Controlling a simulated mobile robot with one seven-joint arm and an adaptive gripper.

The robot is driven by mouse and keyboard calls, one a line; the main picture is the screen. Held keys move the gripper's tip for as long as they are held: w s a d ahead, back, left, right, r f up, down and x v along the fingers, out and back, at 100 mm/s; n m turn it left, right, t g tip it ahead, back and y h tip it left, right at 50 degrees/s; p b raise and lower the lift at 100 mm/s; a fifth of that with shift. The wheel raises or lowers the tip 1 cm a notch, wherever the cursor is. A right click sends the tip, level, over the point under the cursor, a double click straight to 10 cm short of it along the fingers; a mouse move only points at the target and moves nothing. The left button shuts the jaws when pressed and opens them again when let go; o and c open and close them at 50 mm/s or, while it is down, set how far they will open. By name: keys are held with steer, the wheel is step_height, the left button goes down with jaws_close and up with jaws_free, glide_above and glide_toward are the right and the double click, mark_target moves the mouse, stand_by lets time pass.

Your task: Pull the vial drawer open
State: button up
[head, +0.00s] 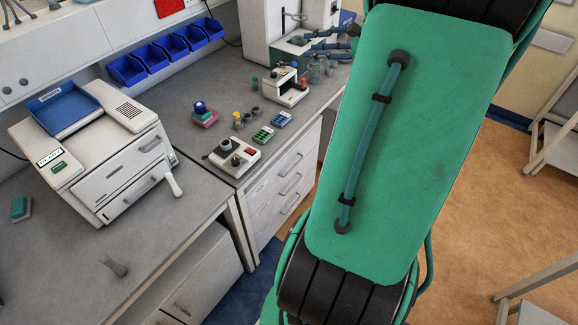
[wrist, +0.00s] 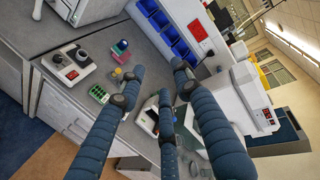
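A white bench machine (head: 105,160) stands on the left bench in the head view. Its front has an upper panel with a dark handle and a lower drawer front (head: 135,192) with its own handle. Both look shut. I cannot read which one is marked for vials. A pale lever (head: 173,181) sticks out at its right front corner. My gripper (head: 284,38) is far to the right of the machine, over the back bench. In the wrist view its blue fingers (wrist: 155,88) are spread and empty. Part of the machine (wrist: 85,10) shows at the top left there.
A small device with a red button (head: 235,157), vial racks (head: 264,134) and small jars stand on the right bench. Blue bins (head: 158,57) line the wall. The bench in front of the machine is mostly clear, with a small grey object (head: 114,266).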

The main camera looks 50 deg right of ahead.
steer(key=s+d+f+m+t+h, duration=0.1)
steer(key=s+d+m+h, duration=0.1)
steer(key=s+d, duration=0.35)
step_height(320, 180, down, 66)
steer(key=w, duration=0.1)
steer(key=shift+w+d+r+n, duration=0.15)
steer(key=shift+n, duration=0.15)
steer(key=b, duration=0.1)
glide_toward(287, 167)
steer(key=x, duration=0.4)
steer(key=shift+r, duration=0.15)
jaws_close()
